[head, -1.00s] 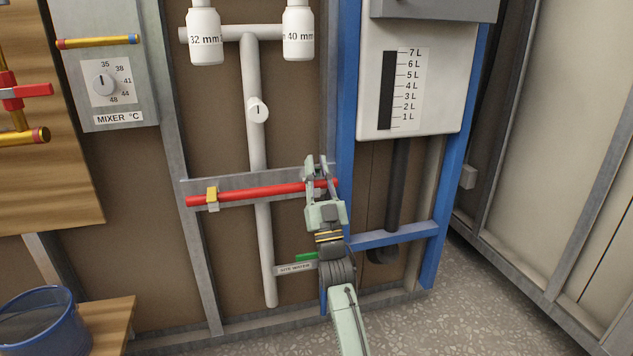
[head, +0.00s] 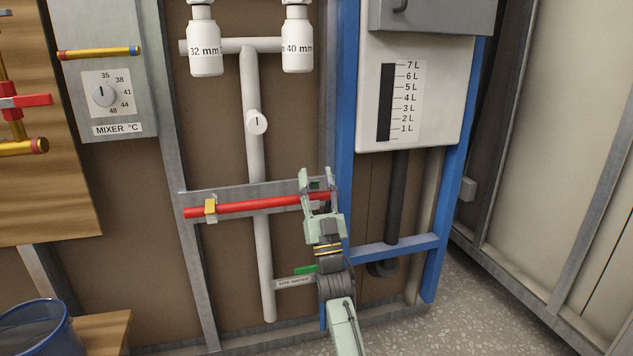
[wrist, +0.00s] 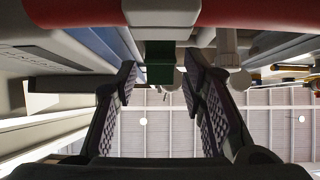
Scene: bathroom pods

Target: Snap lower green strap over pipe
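A red pipe (head: 250,206) runs across a grey rail, and its underside crosses the top of the wrist view (wrist: 160,12). A green strap (head: 315,185) is at the pipe's right end, between my fingertips in the head view. In the wrist view the green strap (wrist: 160,65) hangs below the pipe, with gaps to both fingers. My gripper (head: 317,179) is open and points up at the pipe's right end; its fingers also show in the wrist view (wrist: 160,78). I cannot tell how the strap's far side sits.
A yellow strap (head: 210,209) is on the pipe's left part. Another green piece (head: 305,270) is by the SITE WATER label (head: 294,283). A white vertical pipe (head: 261,160) passes the red one. The blue frame (head: 345,120) stands close right of my gripper.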

